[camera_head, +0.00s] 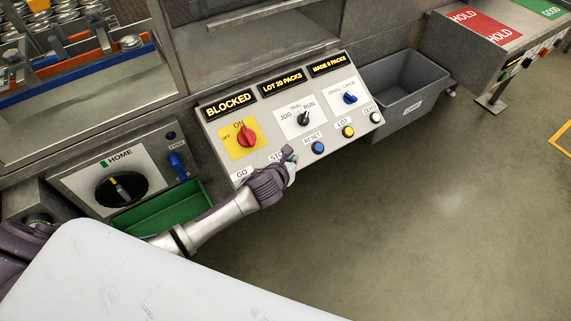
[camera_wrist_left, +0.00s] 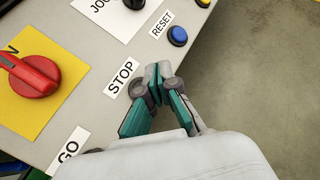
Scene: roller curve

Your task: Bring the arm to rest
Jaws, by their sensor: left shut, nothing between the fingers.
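My left gripper (camera_head: 289,155) is shut and empty at the front edge of the sloped control panel (camera_head: 268,141), by the STOP label. In the left wrist view its closed fingertips (camera_wrist_left: 158,72) are beside the STOP label (camera_wrist_left: 122,77), over or close to the panel's edge; I cannot tell whether they touch it. The gripper and wrist hide the area under the GO and STOP labels. My left arm comes in from the lower left of the head view. My right gripper is in neither view.
The panel carries a red knob (camera_head: 246,135), a blue RESET button (camera_head: 318,148), a yellow button (camera_head: 348,132) and small selector knobs. A grey bin (camera_head: 405,84) stands to the right, a green tray (camera_head: 165,214) at left. Open floor (camera_head: 430,220) lies in front.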

